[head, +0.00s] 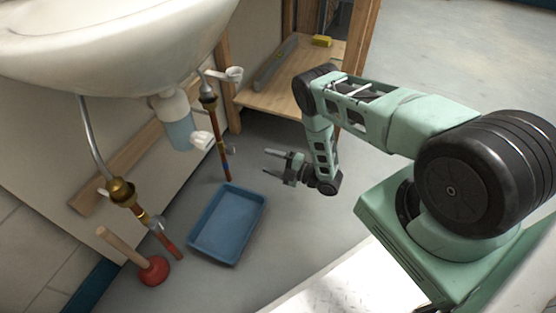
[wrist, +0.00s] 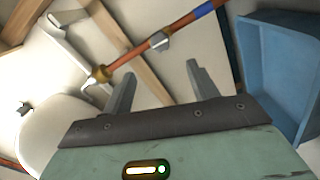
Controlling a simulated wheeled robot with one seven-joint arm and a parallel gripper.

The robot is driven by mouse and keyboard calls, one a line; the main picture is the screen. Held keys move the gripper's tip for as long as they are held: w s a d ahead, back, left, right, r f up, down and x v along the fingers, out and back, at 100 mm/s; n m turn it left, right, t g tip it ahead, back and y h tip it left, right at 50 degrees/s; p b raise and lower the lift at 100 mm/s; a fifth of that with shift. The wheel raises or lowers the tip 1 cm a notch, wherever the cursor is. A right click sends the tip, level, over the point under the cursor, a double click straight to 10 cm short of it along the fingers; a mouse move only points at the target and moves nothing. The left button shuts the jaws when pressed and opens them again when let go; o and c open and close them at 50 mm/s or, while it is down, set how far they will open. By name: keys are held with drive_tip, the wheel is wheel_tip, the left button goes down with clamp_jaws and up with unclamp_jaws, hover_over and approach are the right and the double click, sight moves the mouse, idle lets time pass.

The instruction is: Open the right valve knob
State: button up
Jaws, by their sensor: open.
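The right valve (head: 207,95) is a brass fitting on a copper pipe under the sink, with a white knob (head: 233,74) at its upper right. In the wrist view the brass valve (wrist: 100,75) shows at left, beyond my left finger; its knob is not clear there. My gripper (head: 267,162) is open and empty, below and to the right of the valve, pointing left toward the pipe. In the wrist view my gripper (wrist: 160,72) has its fingers wide apart, with the copper pipe (wrist: 180,25) running beyond them. Nothing is touched.
The white sink (head: 110,40) hangs above, with a bottle trap (head: 177,125) below it. A wooden shelf (head: 255,98) stands behind. Grey floor around my gripper is clear.

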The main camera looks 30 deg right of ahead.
drive_tip(key=shift+v, duration=1.2)
